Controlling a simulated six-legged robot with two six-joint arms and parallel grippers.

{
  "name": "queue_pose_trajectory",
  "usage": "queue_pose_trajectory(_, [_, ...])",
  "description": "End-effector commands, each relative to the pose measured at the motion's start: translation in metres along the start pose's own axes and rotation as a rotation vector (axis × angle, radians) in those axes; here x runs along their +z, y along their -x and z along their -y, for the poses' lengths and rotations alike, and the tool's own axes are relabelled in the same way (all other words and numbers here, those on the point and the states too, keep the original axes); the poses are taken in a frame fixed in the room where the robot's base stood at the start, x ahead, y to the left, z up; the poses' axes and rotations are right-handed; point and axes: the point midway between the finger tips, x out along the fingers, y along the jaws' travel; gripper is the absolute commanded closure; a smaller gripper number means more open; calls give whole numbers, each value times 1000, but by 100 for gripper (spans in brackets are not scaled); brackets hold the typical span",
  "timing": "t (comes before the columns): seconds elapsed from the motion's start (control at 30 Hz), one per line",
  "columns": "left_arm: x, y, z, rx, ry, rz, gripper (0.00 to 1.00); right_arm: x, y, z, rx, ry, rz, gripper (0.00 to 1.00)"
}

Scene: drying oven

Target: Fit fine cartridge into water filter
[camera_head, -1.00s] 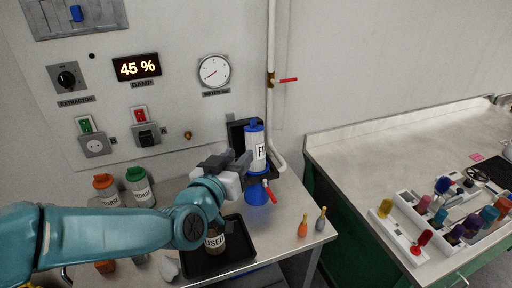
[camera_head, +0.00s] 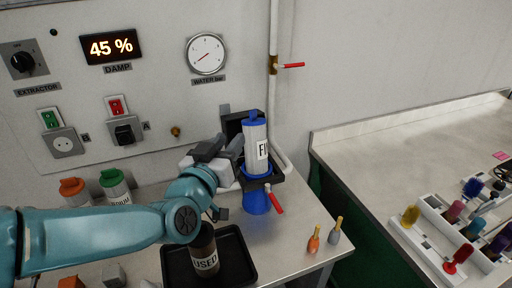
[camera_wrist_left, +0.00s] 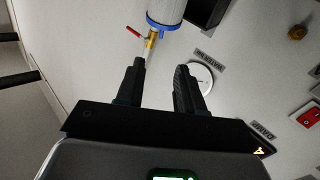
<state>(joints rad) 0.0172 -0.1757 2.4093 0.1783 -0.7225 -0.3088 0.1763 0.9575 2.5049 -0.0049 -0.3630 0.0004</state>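A white cylinder (camera_head: 256,152) with a blue top and a label starting "FI" stands upright in the wall-mounted water filter. A blue cup-shaped part (camera_head: 257,201) and a red-handled valve (camera_head: 274,199) are below it. My left gripper (camera_head: 234,146) is just left of the cylinder. In the left wrist view the gripper's fingers (camera_wrist_left: 160,66) are apart with nothing held between them. The cylinder's lower end, with a blue ring (camera_wrist_left: 162,25), shows beyond the fingertips. A dark cartridge labelled "USED" (camera_head: 205,262) stands in a black tray (camera_head: 240,266). My right gripper is not in view.
A vertical pipe with a red lever (camera_head: 291,65) runs beside the filter. Bottles with orange (camera_head: 71,186) and green (camera_head: 111,177) caps stand at the left. Two small orange (camera_head: 314,241) and grey (camera_head: 335,230) items stand near the bench edge. The right bench holds a white rack (camera_head: 429,247).

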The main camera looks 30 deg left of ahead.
Motion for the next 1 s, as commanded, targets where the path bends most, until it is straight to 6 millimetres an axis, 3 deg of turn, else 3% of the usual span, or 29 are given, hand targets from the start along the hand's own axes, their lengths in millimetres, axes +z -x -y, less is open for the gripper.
queue_pose_trajectory(0.3, [-1, -71, -3, 0, -1, 4, 63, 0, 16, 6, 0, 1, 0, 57])
queue_pose_trajectory(0.57, [0, -97, -2, 1, 0, 4, 63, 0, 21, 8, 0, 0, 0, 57])
queue_pose_trajectory(0.8, [-1, -137, -2, 1, -1, 3, 63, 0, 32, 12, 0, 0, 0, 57])
queue_pose_trajectory(1.0, [1, -147, -1, 1, 0, 3, 63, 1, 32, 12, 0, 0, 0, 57])
